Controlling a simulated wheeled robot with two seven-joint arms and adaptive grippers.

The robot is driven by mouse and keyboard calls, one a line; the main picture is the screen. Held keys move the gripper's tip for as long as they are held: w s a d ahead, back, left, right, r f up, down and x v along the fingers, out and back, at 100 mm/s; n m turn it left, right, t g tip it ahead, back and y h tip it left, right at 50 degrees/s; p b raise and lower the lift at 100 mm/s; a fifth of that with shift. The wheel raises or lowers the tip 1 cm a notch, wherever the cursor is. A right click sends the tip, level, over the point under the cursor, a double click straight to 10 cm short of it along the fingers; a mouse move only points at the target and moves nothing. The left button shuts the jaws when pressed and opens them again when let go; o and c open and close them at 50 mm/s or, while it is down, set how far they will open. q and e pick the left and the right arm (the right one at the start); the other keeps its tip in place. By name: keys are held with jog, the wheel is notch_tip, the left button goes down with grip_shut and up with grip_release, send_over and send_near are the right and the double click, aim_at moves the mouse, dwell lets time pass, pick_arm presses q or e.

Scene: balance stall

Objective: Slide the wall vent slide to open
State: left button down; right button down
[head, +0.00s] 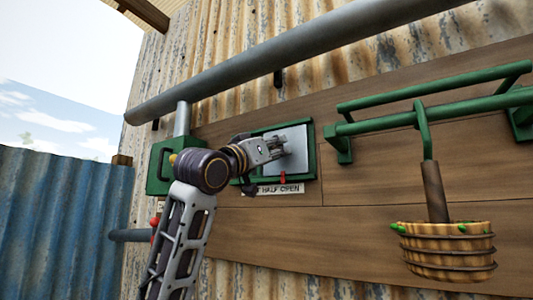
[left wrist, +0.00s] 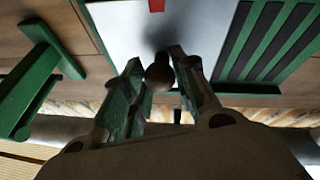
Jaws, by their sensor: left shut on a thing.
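The wall vent is a green frame (head: 313,150) on the plank wall, with a pale grey sliding plate (head: 298,152) in it. In the head view the plate covers the right part; my gripper hides much of the left. In the left wrist view, which looks upside down, the plate (left wrist: 118,30) lies beside bare green slats (left wrist: 265,45). My left gripper (head: 281,146) is at the plate, its fingers (left wrist: 158,82) shut on a dark round knob (left wrist: 159,74). A red marker (head: 282,181) sits at the lower frame edge, above a partly hidden label (head: 280,189) reading "HALF OPEN".
A grey pipe (head: 270,60) runs slanting above the vent. Green rails (head: 430,112) with a hanging basket (head: 448,250) stand out from the wall at right. A green box (head: 160,165) is left of the vent, close to my arm.

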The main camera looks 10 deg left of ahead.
pick_arm(q)
jog(key=shift+s+d+r, duration=0.15)
jog(key=shift+s+d, duration=0.15)
jog(key=shift+d, duration=0.15)
jog(key=c, duration=1.4)
grip_release()
jog(key=shift+c, duration=0.2)
jog(key=o, duration=0.3)
jog(key=shift+d, duration=0.2)
jog(key=shift+o, duration=0.2)
jog(key=shift+a+f, duration=0.2)
jog(key=v, duration=1.1)
jog(key=shift+s, duration=0.4)
jog(key=shift+f, duration=0.1)
